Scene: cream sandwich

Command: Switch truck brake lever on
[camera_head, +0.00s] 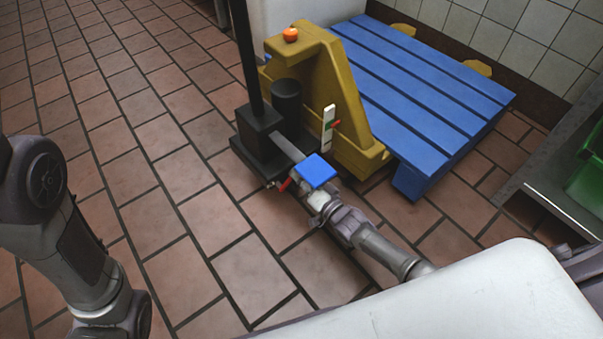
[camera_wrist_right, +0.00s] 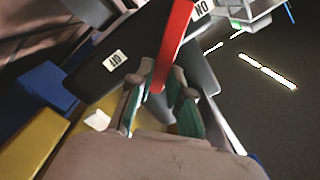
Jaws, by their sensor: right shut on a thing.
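The truck (camera_head: 345,110) is a yellow pallet truck with a black base and upright black handle bar (camera_head: 247,50). Its red brake lever (camera_head: 285,185) shows low at the front of the black base. In the right wrist view the red lever (camera_wrist_right: 176,40) crosses a dark plate with an OFF label (camera_wrist_right: 115,60) and an ON label (camera_wrist_right: 201,9). The lever's upper part lies closer to the ON label. My right gripper (camera_head: 297,184) is low beside the base; its teal fingers (camera_wrist_right: 160,92) are shut on the lever's near end. My left gripper is out of view.
A blue slatted pallet (camera_head: 420,80) is on the truck's forks by the tiled wall. An orange object (camera_head: 290,34) sits on top of the yellow frame. A green bin (camera_head: 588,175) stands at the right edge. The brick floor to the left is clear.

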